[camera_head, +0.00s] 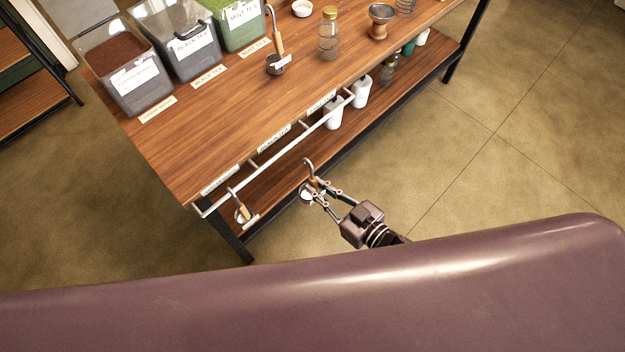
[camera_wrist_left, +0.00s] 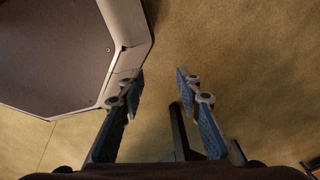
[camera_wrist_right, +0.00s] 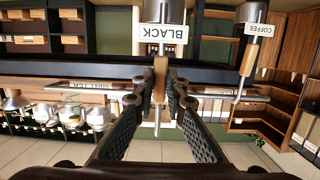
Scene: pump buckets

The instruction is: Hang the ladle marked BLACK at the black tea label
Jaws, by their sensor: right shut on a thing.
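The ladle marked BLACK (camera_wrist_right: 163,34) is in my right gripper (camera_wrist_right: 160,88), which is shut on its wooden handle. In the head view my right gripper (camera_head: 318,186) holds this ladle (camera_head: 308,165) upright, hook up, in front of the table. The hook appears apart from the white rail (camera_head: 306,131). The black tea label (camera_head: 274,138) is on the table's front edge, above the rail's middle. My left gripper (camera_wrist_left: 160,85) is open and empty over the floor, outside the head view.
The coffee ladle (camera_wrist_right: 251,48) hangs near the rail's left end in the head view (camera_head: 241,211). Another ladle (camera_head: 277,62) stands on the table. Tea bins (camera_head: 184,40), a jar (camera_head: 328,38) and white cups (camera_head: 361,91) are around. The rail's middle is clear.

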